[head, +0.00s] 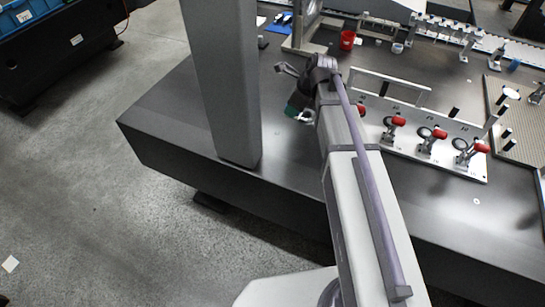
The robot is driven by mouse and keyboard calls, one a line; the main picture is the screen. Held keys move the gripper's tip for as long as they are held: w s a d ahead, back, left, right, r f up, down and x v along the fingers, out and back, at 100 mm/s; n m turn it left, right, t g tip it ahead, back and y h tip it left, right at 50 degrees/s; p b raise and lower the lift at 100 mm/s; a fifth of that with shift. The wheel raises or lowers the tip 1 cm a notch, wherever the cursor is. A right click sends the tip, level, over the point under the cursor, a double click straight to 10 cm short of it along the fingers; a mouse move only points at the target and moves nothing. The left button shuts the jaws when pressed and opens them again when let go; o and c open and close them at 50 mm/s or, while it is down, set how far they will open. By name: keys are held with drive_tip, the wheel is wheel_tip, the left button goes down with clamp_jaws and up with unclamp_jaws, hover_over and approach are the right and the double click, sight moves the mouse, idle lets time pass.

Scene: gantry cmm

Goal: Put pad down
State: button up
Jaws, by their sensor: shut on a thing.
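My gripper (298,112) is at the far end of my arm, pointing down over the dark table left of the fixture plate. It is small and partly hidden by my own wrist. A small teal-green piece (291,111) shows at its fingertips, and it looks like the pad held in the shut jaws. The pad's full shape is hidden. I cannot tell whether it touches the table (215,135) or hangs just above it.
A fixture plate (400,149) with several red-handled clamps stands right of my arm. A red cup (347,41) and a blue piece (279,23) are at the back. A thick grey column (226,75) rises left of my gripper. The table's left part is clear.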

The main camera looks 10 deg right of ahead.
sight(288, 140)
drive_tip(key=f, duration=0.2)
drive_tip(key=shift+s+f+b, duration=0.3)
drive_tip(key=shift+s, duration=0.1)
wheel_tip(288, 140, down, 10)
drive_tip(key=b, duration=1)
drive_tip(key=shift+f, duration=0.1)
drive_tip(key=shift+r, duration=0.3)
drive_tip(key=shift+f, duration=0.2)
drive_tip(key=o, duration=0.9)
drive_tip(key=shift+r+p, duration=0.55)
drive_tip(key=p+v, duration=1.1)
drive_tip(key=v, duration=0.1)
drive_tip(key=s+a+f+n+g+h, duration=0.1)
drive_tip(key=s+a+n+h, duration=0.1)
drive_tip(key=s+n, duration=0.8)
drive_tip(key=s+a+f+n+g+h, duration=0.15)
drive_tip(key=s+n, duration=0.35)
drive_tip(key=n, duration=0.9)
wheel_tip(288, 140, up, 9)
drive_tip(key=p, duration=0.7)
drive_tip(key=shift+a+p, duration=0.25)
drive_tip(key=shift+p, duration=0.05)
